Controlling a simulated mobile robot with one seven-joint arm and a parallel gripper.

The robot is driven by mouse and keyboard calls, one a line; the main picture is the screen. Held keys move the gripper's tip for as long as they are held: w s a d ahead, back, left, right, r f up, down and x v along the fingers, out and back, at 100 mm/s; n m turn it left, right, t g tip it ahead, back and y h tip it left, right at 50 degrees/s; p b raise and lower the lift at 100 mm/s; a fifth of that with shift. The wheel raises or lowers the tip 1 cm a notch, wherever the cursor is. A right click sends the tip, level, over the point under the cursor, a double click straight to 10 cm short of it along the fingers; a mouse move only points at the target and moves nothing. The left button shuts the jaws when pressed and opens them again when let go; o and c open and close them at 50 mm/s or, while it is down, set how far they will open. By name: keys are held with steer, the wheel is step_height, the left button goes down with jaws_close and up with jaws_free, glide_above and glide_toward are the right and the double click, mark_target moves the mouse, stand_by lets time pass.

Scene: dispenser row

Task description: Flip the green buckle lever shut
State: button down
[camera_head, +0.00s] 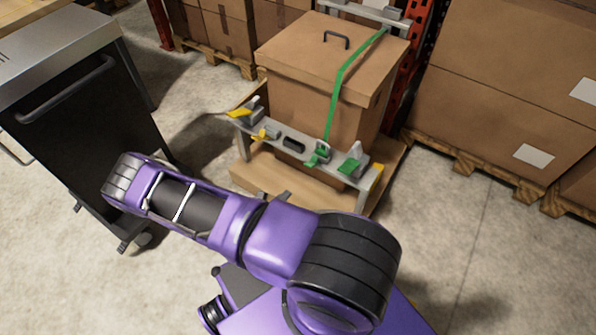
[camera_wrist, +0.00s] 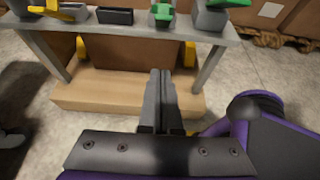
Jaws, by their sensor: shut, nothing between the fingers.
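A green strap (camera_head: 339,84) runs over a lidded cardboard box and down to a green buckle (camera_head: 318,156) on a grey rail. The buckle also shows at the top of the wrist view (camera_wrist: 162,13). To its right, a grey block carries another green piece (camera_head: 350,166), cut off by the top edge in the wrist view. I cannot tell how far the buckle's lever is tilted. My gripper (camera_wrist: 166,74) is shut and empty, below and in front of the rail, apart from the buckle. In the head view it is mostly hidden by my arm.
The box (camera_head: 300,62) stands on a wooden base. A dark cart (camera_head: 75,105) stands left. Stacked cartons (camera_head: 505,100) stand right.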

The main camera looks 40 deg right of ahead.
steer(key=b, duration=0.2)
glide_toward(314, 160)
steer(key=shift+w+d+f, duration=0.55)
steer(key=shift+d+f, duration=0.5)
steer(key=shift+f, duration=1.05)
steer(key=shift+w+r+p, duration=0.1)
steer(key=shift+r+p, duration=0.05)
steer(key=shift+p, duration=0.3)
